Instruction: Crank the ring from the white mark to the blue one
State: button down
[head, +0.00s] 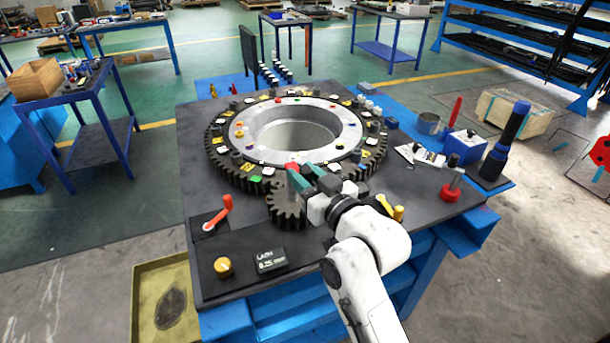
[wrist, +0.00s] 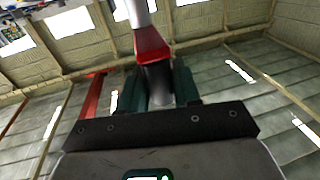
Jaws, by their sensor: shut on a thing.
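The large dark toothed ring (head: 218,163) lies flat on the table around a pale metal hub, with several small coloured marks on it. I cannot tell the white mark and the blue mark apart for certain at this size. A small pinion gear (head: 288,218) meshes with the ring's near edge, and a grey upright post (head: 293,190) stands on it. My gripper (head: 305,174) is over the pinion, reaching in from the right. In the wrist view its green fingers are shut on a grey crank handle (wrist: 158,84) with a red collar and pale shaft above. The grip partly hides the handle.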

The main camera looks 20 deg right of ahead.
jog(key=shift+d+n+y+b, duration=0.25)
jog(key=shift+n+y+b, duration=0.05)
jog(key=shift+y+b, duration=0.2)
